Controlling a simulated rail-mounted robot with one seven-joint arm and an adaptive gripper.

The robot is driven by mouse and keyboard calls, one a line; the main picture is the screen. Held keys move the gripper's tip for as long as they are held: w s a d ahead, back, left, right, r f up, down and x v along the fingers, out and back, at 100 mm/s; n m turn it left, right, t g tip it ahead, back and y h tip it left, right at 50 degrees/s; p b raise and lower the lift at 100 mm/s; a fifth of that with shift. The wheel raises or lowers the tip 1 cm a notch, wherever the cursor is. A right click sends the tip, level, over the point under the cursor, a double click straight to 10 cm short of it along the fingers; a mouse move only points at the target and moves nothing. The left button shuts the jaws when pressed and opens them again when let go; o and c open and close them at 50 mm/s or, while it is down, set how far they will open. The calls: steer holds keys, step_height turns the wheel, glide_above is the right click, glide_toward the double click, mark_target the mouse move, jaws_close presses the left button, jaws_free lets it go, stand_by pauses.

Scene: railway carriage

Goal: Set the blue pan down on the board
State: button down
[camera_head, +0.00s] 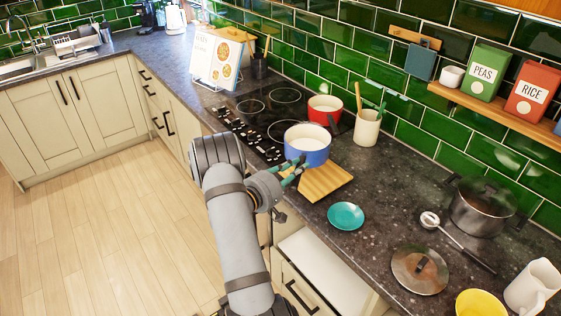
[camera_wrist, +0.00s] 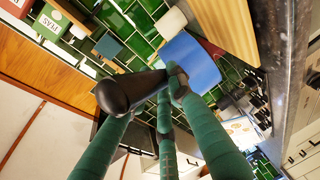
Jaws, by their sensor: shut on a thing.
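The blue pan (camera_head: 308,152), white inside, appears upright at the back left part of the wooden board (camera_head: 328,184) in the head view. It overlaps the board there; I cannot tell whether its base touches it. My gripper (camera_head: 292,172) is at the pan's near side, with green fingers. In the wrist view, the fingers (camera_wrist: 172,88) are shut on the pan's dark handle (camera_wrist: 130,90). The blue pan body (camera_wrist: 188,62) lies beyond the fingertips, beside the pale underside or edge of the board (camera_wrist: 226,28).
The hob (camera_head: 262,122) with a red pan (camera_head: 325,110) lies behind and left. A utensil crock (camera_head: 367,128) stands behind the board. A teal bowl (camera_head: 346,216) is at front right, with a lid (camera_head: 419,270) and steel pot (camera_head: 482,210) farther right.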

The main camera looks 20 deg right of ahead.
steer(key=shift+s+d+r+m+g+h, duration=0.1)
steer(key=shift+s+d+m+g+h, duration=0.2)
steer(key=shift+s, duration=0.25)
steer(key=shift+s+d+r+m+g+h, duration=0.1)
steer(key=shift+s+d+m+g+h, duration=0.1)
steer(key=shift+s+g, duration=0.25)
steer(key=shift+s+a, duration=0.1)
steer(key=shift+s, duration=0.05)
step_height(320, 180, down, 7)
steer(key=b, duration=0.5)
steer(key=shift+r+b, duration=0.2)
steer(key=shift+b, duration=0.2)
steer(key=shift+f, duration=0.25)
